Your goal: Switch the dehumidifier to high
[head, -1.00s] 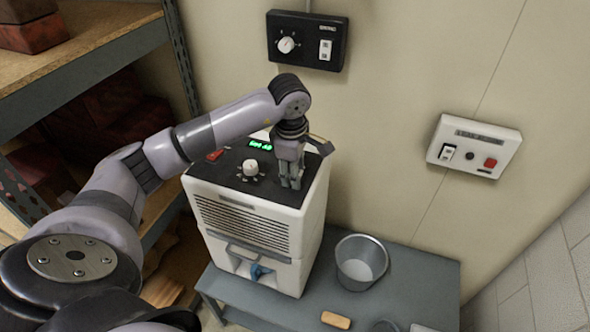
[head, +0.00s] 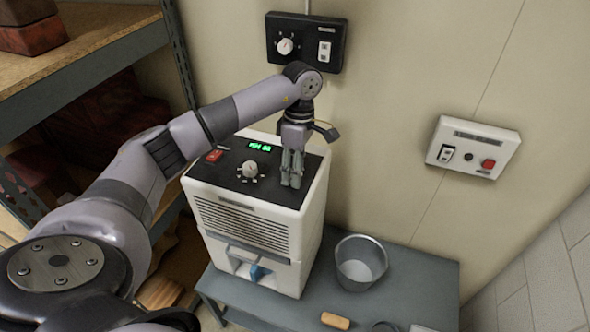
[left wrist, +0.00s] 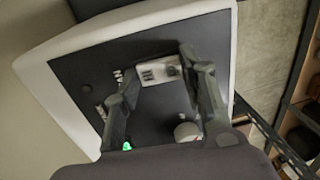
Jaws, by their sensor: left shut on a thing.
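The dehumidifier (head: 256,225) is a white box with a front grille and a black top panel. On the panel are a green display (head: 260,146), a white round knob (head: 250,168) and a red switch (head: 214,156). My left gripper (head: 291,184) points down at the panel's right part. In the left wrist view, its fingertips (left wrist: 160,68) are on either side of a small light-grey fan switch (left wrist: 150,72) beside lettering like "FAN", and it is shut on it. The knob (left wrist: 187,131) is apart from the fingers. The display text is too small to read surely. My right gripper is not in view.
The dehumidifier stands on a grey bench (head: 412,282) with a metal bucket (head: 361,262) and a tan block (head: 335,320). A black control box (head: 306,42) and a white switch box (head: 473,147) are on the wall. A shelf (head: 95,45) stands at left.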

